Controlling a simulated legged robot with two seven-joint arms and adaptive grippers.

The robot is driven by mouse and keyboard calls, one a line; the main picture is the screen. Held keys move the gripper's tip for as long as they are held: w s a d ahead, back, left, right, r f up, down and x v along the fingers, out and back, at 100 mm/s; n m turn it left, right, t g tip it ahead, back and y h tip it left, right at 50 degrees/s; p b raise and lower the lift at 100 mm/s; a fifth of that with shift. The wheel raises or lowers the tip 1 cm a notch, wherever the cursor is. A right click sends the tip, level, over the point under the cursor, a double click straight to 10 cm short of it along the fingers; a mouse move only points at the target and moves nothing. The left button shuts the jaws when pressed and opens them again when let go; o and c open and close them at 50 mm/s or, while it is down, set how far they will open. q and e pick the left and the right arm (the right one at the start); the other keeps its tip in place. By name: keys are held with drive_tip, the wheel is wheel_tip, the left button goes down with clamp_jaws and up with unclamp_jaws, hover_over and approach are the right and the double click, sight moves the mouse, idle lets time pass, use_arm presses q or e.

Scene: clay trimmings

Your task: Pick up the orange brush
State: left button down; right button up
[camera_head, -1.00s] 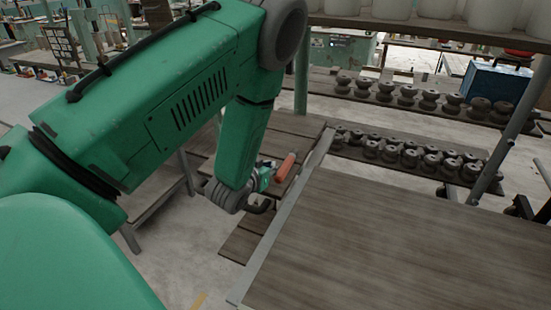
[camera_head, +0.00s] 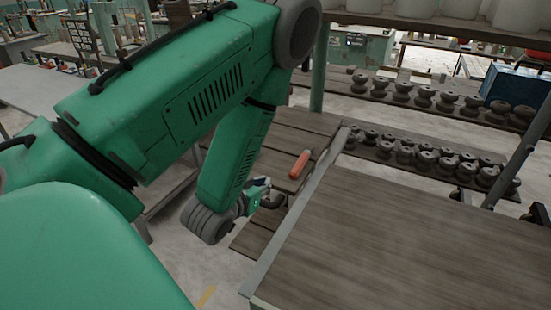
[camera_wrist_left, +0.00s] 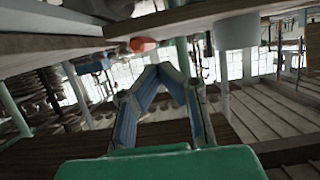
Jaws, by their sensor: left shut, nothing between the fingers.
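The orange brush (camera_head: 299,165) lies on the slatted wooden bench beyond the near table's left edge. It also shows as an orange shape (camera_wrist_left: 143,44) near a plank edge in the left wrist view, above and left of the fingertips. My left gripper (camera_head: 270,196) is below and to the left of the brush in the head view, apart from it. In the left wrist view its blue-padded fingers (camera_wrist_left: 163,68) meet at the tips, shut and empty. The wrist partly hides the fingers in the head view. My right gripper is not in view.
The wooden bench (camera_head: 285,133) has gaps between its slats. A large bare tabletop (camera_head: 400,240) with a metal edge fills the lower right. Racks of dark spools (camera_head: 420,157) stand behind. A blue case (camera_head: 510,85) is at the far right.

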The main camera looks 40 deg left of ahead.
use_arm(q)
drive_tip(key=shift+a+f, duration=0.1)
drive_tip(key=shift+a, duration=0.2)
drive_tip(key=m+g+h+p, duration=0.1)
drive_tip(key=g+p, duration=0.1)
drive_tip(key=w+m+g+h+p, duration=0.1)
drive_tip(key=m+g+h+p, duration=0.1)
drive_tip(key=g, duration=0.1)
drive_tip(key=r+m+g+h+p, duration=0.1)
drive_tip(key=g+h+p, duration=0.1)
drive_tip(key=p, duration=0.1)
drive_tip(key=shift+w+a+m+g, duration=0.25)
drive_tip(key=shift+m+g, duration=0.15)
drive_tip(key=p, duration=0.2)
approach(298, 167)
drive_tip(key=x, duration=0.4)
drive_tip(key=w+x, duration=0.1)
drive_tip(key=x, duration=0.2)
drive_tip(key=shift+w+d+r, duration=0.15)
drive_tip(key=shift+d+r, duration=0.1)
drive_tip(key=shift+r, duration=0.05)
drive_tip(key=shift+f+p, duration=0.3)
drive_tip(key=shift+a+f, duration=0.15)
drive_tip(key=shift+f, duration=0.4)
drive_tip(key=shift+a+f, duration=0.1)
